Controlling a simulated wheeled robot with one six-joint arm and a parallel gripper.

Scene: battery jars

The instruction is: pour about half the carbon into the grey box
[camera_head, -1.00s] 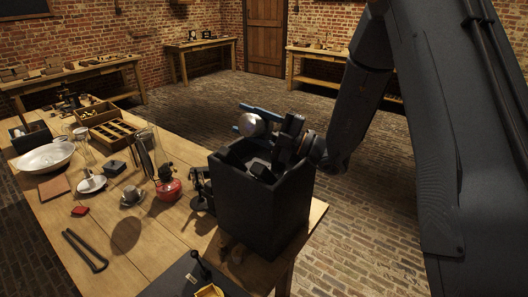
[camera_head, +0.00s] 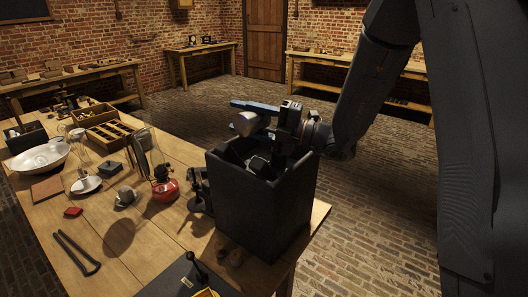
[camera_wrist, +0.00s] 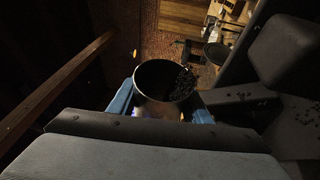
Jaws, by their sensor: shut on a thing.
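My gripper (camera_head: 262,110) has blue fingers and is shut on a small round metal-looking cup (camera_head: 246,123). It holds the cup, tilted, above the far side of the tall dark grey box (camera_head: 255,205). In the wrist view the cup (camera_wrist: 155,84) shows its open mouth between the blue fingers. Black carbon grains (camera_wrist: 184,82) lie against the right of its inside wall. How much carbon is left in it I cannot tell. Black grains also lie on dark grey surfaces at the right of the wrist view. The box's floor is hidden.
The box stands at the right end of the wooden table (camera_head: 90,225). Brick floor lies beyond the table.

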